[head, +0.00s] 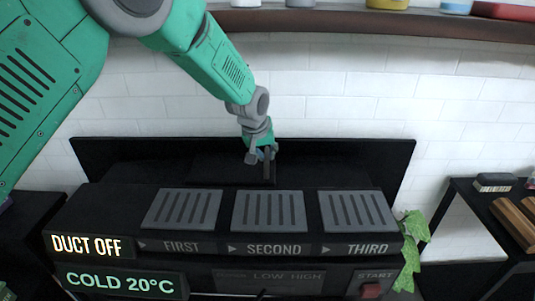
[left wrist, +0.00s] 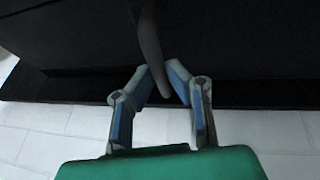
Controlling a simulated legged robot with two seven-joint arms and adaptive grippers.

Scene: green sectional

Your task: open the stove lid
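The black stove (head: 120,225) stands in front of the white tiled wall, with three grey slotted plates along its top. A wide black panel (head: 345,155), which looks like the stove lid, spans the back of it; its exact tilt is hard to tell in the dark. My left gripper (head: 262,156) is over the middle of this panel. In the left wrist view, my left gripper (left wrist: 163,72) has its two fingers apart, on either side of a grey bar-like handle (left wrist: 150,40). My right gripper is not in view.
The stove front has lit signs (head: 92,245) and a red start button (head: 370,291). A shelf (head: 370,22) with containers runs along the top of the wall.

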